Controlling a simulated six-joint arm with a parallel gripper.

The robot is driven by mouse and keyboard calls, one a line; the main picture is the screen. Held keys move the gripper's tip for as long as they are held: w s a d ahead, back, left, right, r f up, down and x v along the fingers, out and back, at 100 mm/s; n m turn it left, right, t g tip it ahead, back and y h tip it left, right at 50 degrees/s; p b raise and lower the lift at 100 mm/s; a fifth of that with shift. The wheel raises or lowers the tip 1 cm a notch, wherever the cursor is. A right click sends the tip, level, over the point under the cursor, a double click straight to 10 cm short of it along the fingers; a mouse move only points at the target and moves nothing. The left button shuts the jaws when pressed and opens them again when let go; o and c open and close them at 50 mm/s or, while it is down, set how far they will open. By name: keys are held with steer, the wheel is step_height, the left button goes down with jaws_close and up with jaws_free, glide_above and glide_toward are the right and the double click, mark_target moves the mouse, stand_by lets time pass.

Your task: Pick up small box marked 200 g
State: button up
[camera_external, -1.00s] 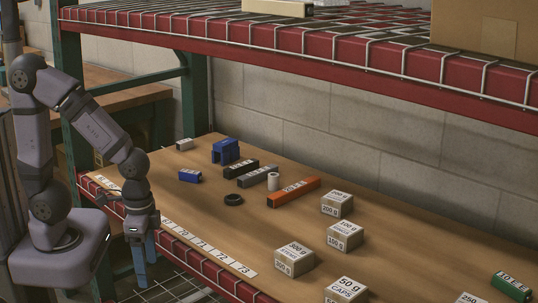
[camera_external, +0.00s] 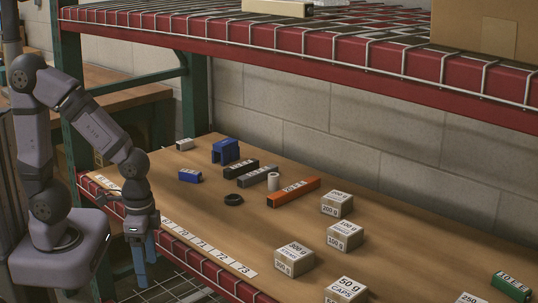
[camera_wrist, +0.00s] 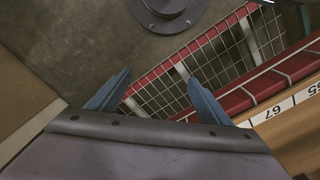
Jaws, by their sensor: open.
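A small grey-white box (camera_external: 337,204) stands on the wooden shelf board, right of the orange bar; its front label looks like 200 g, and its top label is hard to read. It is not in the wrist view. My gripper (camera_external: 145,266) hangs with blue fingers pointing down, off the front edge of the shelf at the left, far from the box. In the wrist view my gripper (camera_wrist: 158,80) has its two fingers wide apart with nothing between them.
Similar boxes stand nearby: one marked 100 g (camera_external: 344,237), one apparently 300 g (camera_external: 294,260) and one marked 50 g (camera_external: 346,290). An orange bar (camera_external: 293,192) and blue block (camera_external: 226,151) lie left. A red-edged upper shelf (camera_external: 340,62) overhangs the back.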

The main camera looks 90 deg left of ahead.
mark_target(337, 200)
stand_by(0.4)
